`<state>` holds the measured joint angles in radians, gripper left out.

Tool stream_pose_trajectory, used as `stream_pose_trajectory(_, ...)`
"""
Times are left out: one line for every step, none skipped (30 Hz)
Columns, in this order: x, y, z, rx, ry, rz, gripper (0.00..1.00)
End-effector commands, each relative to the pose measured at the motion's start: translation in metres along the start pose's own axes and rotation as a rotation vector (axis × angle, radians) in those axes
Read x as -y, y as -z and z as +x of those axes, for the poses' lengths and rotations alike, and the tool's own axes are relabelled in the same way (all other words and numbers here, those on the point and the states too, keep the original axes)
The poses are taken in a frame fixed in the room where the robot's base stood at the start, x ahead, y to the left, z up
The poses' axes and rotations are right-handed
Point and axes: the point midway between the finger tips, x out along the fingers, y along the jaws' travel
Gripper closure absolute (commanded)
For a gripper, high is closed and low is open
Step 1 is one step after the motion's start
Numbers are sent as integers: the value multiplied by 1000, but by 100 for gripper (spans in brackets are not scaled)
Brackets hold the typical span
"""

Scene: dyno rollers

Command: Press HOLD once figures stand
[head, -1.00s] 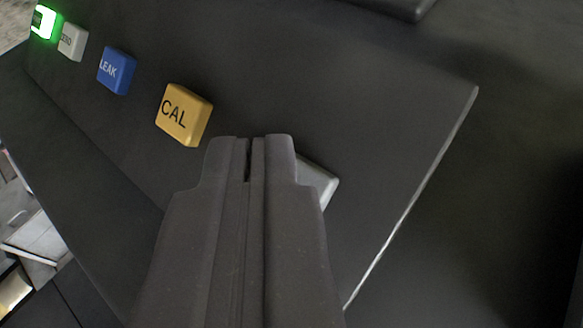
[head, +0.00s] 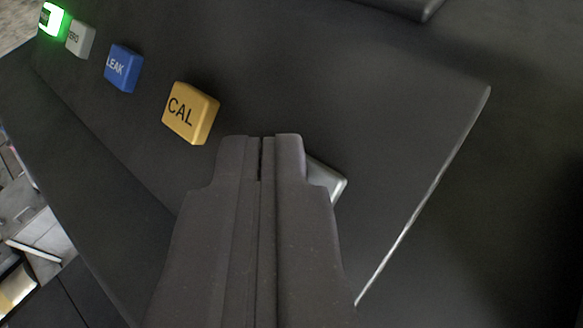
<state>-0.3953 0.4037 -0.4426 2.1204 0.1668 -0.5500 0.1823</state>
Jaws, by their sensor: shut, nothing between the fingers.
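My gripper (head: 261,140) is shut and empty, its fingertips over the dark sloped panel (head: 330,95). Just behind the fingertips a pale grey button (head: 328,180) shows only at its right corner. The fingers hide the rest, so its label cannot be read. I cannot tell whether the fingertips touch it. No button with a readable HOLD label shows. To the upper left of the fingertips is a yellow CAL button (head: 191,113). No display with figures is in view.
Farther up the row are a blue LEAK button (head: 124,68), a light grey ZERO button (head: 81,39) and a lit green button (head: 52,19). A dark object (head: 405,8) lies at the top.

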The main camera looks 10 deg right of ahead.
Motion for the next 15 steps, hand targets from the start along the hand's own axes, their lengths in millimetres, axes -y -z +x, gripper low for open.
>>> stream_pose_trajectory(1,3,-2,0,0,1,100)
stream_pose_trajectory(2,4,-4,0,0,1,100)
stream_pose_trajectory(3,5,-5,0,0,1,100)
stream_pose_trajectory(4,6,-6,0,1,1,100)
stream_pose_trajectory(5,6,-7,0,1,1,100)
stream_pose_trajectory(6,7,-8,0,1,1,100)
stream_pose_trajectory(6,7,-8,0,1,1,100)
stream_pose_trajectory(6,7,-8,0,1,1,100)
stream_pose_trajectory(6,7,-8,0,0,1,100)
stream_pose_trajectory(6,6,-8,0,0,1,100)
stream_pose_trajectory(6,6,-8,0,0,1,100)
stream_pose_trajectory(6,6,-8,0,0,0,100)
stream_pose_trajectory(6,6,-8,0,0,0,100)
stream_pose_trajectory(6,6,-8,0,0,0,100)
stream_pose_trajectory(6,6,-8,0,0,0,100)
